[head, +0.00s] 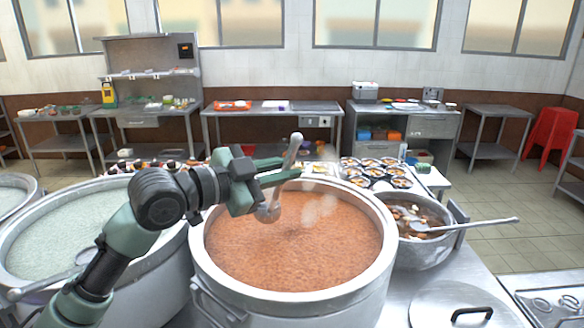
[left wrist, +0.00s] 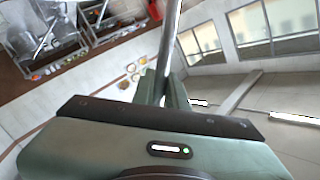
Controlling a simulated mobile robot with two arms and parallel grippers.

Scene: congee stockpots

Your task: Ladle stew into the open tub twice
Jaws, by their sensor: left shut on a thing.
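My left gripper (head: 283,172) is shut on a metal ladle (head: 268,213), and its handle shows between the fingers in the left wrist view (left wrist: 172,45). The ladle is held nearly upright, bowl down, over the left part of a large pot (head: 200,262) of orange-brown stew (head: 295,245). The ladle's bowl appears above the surface; its contents cannot be made out. Several small filled round tubs (head: 370,171) stand on a table behind the pot. I cannot tell which one is the open tub. My right gripper is not in view.
A pot of pale congee (head: 70,225) stands left, with a ladle in it. A smaller pot (head: 412,262) with dark chunky stew and a ladle (head: 470,226) stands right. A lid (head: 450,308) lies on the counter at front right. Steam rises over the orange-brown stew.

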